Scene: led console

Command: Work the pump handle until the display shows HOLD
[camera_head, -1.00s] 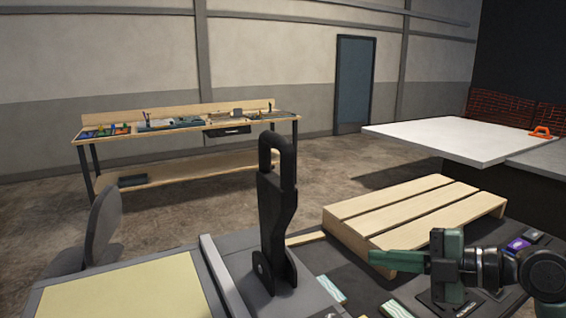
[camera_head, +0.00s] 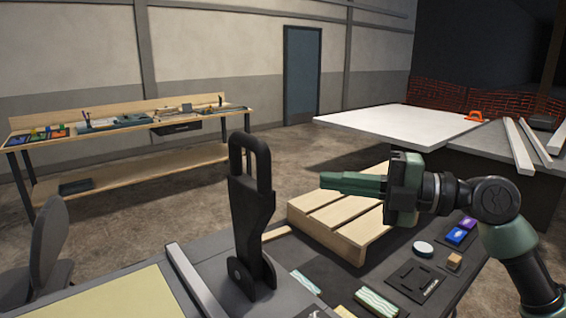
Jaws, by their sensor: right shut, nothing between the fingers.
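The black pump handle (camera_head: 252,212) stands nearly upright on its pivot at the front middle, with a loop grip (camera_head: 252,150) at its top. My right gripper (camera_head: 324,181) is shut and empty. Its fingers point left toward the handle, and in the picture there is a gap between them and it. My left gripper is not in view. No display and no HOLD text can be seen.
A pale yellow panel (camera_head: 110,300) is at the front left. A wooden workbench (camera_head: 130,140) stands far back.

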